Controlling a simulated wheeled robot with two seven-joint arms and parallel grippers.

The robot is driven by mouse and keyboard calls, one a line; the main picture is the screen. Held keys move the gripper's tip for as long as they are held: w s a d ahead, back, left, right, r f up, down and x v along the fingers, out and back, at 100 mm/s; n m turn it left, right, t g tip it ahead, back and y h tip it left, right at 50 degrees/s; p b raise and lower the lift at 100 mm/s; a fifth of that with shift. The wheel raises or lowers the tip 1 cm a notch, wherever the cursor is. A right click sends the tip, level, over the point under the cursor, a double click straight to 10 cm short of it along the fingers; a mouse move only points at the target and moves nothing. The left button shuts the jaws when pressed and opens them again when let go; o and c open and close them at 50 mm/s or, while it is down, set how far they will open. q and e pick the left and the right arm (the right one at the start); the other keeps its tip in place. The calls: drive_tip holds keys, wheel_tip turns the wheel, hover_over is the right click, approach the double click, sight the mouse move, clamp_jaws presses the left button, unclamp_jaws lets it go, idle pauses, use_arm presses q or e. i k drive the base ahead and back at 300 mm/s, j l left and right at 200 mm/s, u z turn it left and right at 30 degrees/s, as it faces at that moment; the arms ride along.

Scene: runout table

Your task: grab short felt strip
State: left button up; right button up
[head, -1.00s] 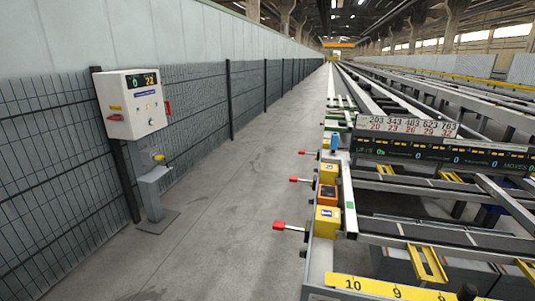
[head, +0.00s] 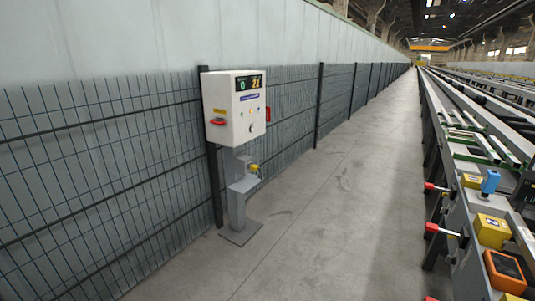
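No felt strip can be made out in the head view. Neither of my grippers is in view. The runout table (head: 465,212) runs along the right side and away into the distance. Its near edge carries red-tipped levers (head: 433,228), yellow boxes (head: 491,231), a blue part (head: 490,182) and an orange box with a dark face (head: 506,268).
A white control box (head: 235,109) with a lit display stands on a grey post (head: 238,200) left of centre. A dark mesh fence (head: 90,170) runs along the pale wall. The concrete aisle (head: 340,210) between fence and table is clear.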

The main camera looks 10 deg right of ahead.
sight(466, 135)
drive_tip(key=i+l+z, duration=0.1)
drive_tip(key=i+z, duration=0.65)
drive_tip(key=i+j+z, duration=0.1)
drive_tip(key=i+z, duration=0.45)
drive_tip(key=i, duration=0.8)
drive_tip(key=i+j+z, duration=0.2)
drive_tip(key=i, duration=0.8)
drive_tip(key=i+z, duration=0.25)
drive_tip(key=i, duration=0.15)
drive_tip(key=i+j+z, duration=0.15)
drive_tip(key=i+z, duration=0.15)
drive_tip(key=i, duration=0.15)
drive_tip(key=i+j+z, duration=0.25)
drive_tip(key=i, duration=0.15)
drive_tip(key=i+j+z, duration=0.3)
drive_tip(key=i+z, duration=0.1)
drive_tip(key=z, duration=0.3)
drive_tip(key=i+j+z, duration=0.1)
drive_tip(key=z, duration=0.3)
drive_tip(key=j+z, duration=0.2)
drive_tip(key=z, duration=0.2)
drive_tip(key=i+j+z, duration=0.1)
drive_tip(key=z, duration=0.35)
